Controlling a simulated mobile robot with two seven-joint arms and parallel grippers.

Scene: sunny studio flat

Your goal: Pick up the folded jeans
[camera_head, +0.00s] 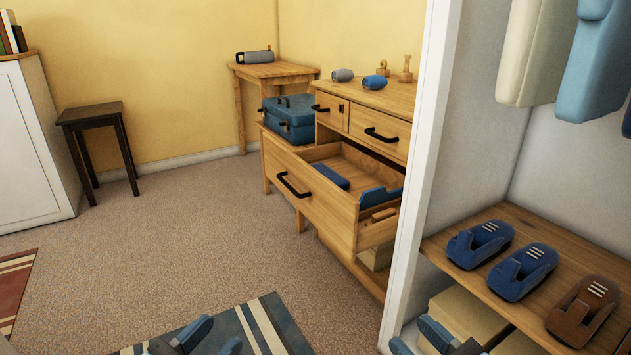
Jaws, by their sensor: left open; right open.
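Two blue folded pieces lie in the open drawer (325,210) of the wooden dresser: a flat one (330,176) towards the back left and another (378,197) at the right. I cannot tell for certain which of them is the folded jeans. My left gripper (210,339) is open at the bottom edge, over the striped rug, well short of the drawer. My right gripper (418,339) is open at the bottom edge, in front of the wardrobe's lower part. Both look empty, and both are partly cut off by the frame.
A white wardrobe panel (420,160) hides the dresser's right side. Shoes (480,243) stand on the wardrobe shelf, with boxes (465,315) below. A blue suitcase (290,118) and a dark stool (95,130) are further back. Carpet left of the drawer is clear.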

